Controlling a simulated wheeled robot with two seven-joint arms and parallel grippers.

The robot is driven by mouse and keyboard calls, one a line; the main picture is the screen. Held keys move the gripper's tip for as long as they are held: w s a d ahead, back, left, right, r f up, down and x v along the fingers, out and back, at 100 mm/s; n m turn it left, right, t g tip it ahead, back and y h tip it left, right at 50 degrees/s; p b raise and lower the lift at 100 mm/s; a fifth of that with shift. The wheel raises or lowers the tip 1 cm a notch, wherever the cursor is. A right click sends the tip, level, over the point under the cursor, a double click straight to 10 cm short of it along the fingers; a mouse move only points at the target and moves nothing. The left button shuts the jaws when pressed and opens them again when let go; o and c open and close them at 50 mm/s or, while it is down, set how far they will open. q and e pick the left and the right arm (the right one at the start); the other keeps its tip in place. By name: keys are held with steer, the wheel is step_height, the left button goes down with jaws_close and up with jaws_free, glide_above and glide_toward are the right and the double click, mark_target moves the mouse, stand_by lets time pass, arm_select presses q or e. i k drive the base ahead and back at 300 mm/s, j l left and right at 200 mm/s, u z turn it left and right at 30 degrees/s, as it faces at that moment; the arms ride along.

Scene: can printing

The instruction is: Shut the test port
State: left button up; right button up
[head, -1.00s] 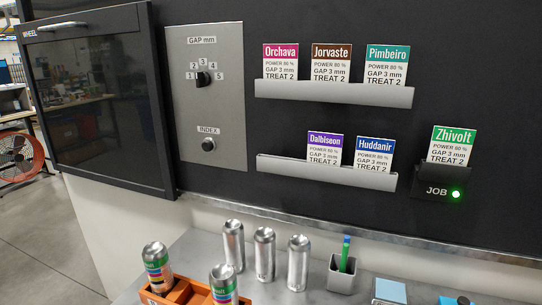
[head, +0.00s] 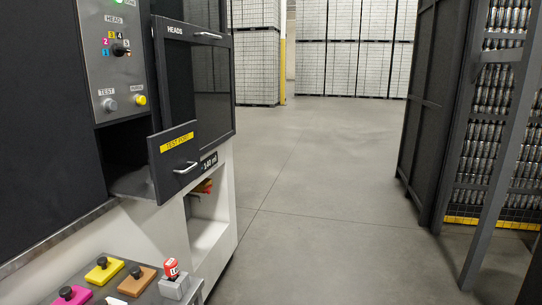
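The test port door (head: 175,158) is a dark panel with a yellow label reading TEST PORT and a silver bar handle (head: 186,168). It stands swung open on its right side, out from the dark opening (head: 125,150) in the machine front. A grey ledge (head: 132,184) shows at the bottom of the opening. I see nothing inside the opening. Neither of my grippers shows in the head view.
A control panel (head: 112,60) with HEAD knob, TEST and PURGE buttons sits above the opening. The HEADS door (head: 192,70) is beside it. Pink, yellow (head: 104,270) and brown blocks and a red-topped item (head: 171,268) lie on the shelf below. The floor to the right is clear.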

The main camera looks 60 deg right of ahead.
mark_target(174, 160)
steer(key=z, duration=1.25)
